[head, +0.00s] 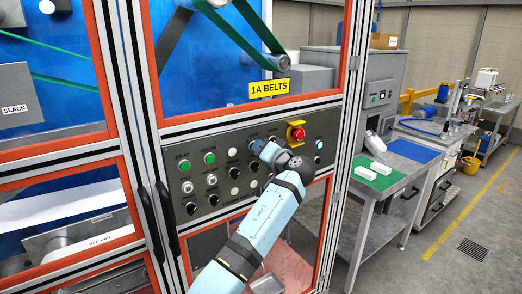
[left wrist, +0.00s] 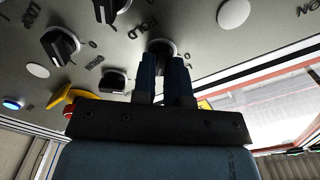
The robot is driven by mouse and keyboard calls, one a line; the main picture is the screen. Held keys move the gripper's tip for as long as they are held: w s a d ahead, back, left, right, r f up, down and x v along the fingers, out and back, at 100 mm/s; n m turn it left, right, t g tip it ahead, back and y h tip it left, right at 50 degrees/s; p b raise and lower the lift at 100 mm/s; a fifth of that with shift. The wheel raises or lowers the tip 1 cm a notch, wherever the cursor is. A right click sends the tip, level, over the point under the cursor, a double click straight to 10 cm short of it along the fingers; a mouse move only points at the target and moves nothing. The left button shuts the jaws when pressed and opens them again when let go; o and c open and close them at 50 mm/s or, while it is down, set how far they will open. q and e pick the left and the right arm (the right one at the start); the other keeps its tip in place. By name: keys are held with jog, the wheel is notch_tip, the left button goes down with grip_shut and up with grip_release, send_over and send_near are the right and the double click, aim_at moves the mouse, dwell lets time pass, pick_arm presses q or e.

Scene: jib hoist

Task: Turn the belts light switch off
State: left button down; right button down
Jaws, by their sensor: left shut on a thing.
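A grey control panel (head: 222,142) with several black rotary switches, push buttons and lamps sits below the yellow "1A BELTS" sign (head: 269,88). My left gripper (head: 257,148) is at the panel's upper row, left of the red stop button (head: 298,134). In the left wrist view its two blue fingers (left wrist: 163,68) are shut on a black rotary switch (left wrist: 160,46). The fingers hide much of this switch, so I cannot tell its position. My right gripper is not in view.
Another black switch (left wrist: 60,46) and a yellow guard (left wrist: 75,96) around the stop button are close to the gripper. Door handles (head: 167,215) stick out left of the panel.

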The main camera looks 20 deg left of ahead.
pick_arm(q)
jog(key=n+b, duration=0.6)
jog(key=b, duration=0.2)
jog(key=n+b, duration=0.5)
jog(key=b, duration=0.3)
jog(key=n+b, duration=0.6)
jog(key=b, duration=0.2)
jog(key=shift+s+a+n+b, duration=0.2)
jog(key=shift+s+n+b, duration=0.1)
jog(key=shift+b, duration=0.1)
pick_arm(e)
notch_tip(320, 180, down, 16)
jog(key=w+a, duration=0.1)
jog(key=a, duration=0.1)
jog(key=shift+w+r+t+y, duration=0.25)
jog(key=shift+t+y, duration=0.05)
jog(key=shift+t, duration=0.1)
pick_arm(q)
jog(key=shift+r, duration=0.1)
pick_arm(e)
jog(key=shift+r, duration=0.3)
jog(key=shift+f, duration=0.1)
pick_arm(q)
jog(key=c, duration=1.1)
grip_release()
jog(key=shift+c, duration=0.2)
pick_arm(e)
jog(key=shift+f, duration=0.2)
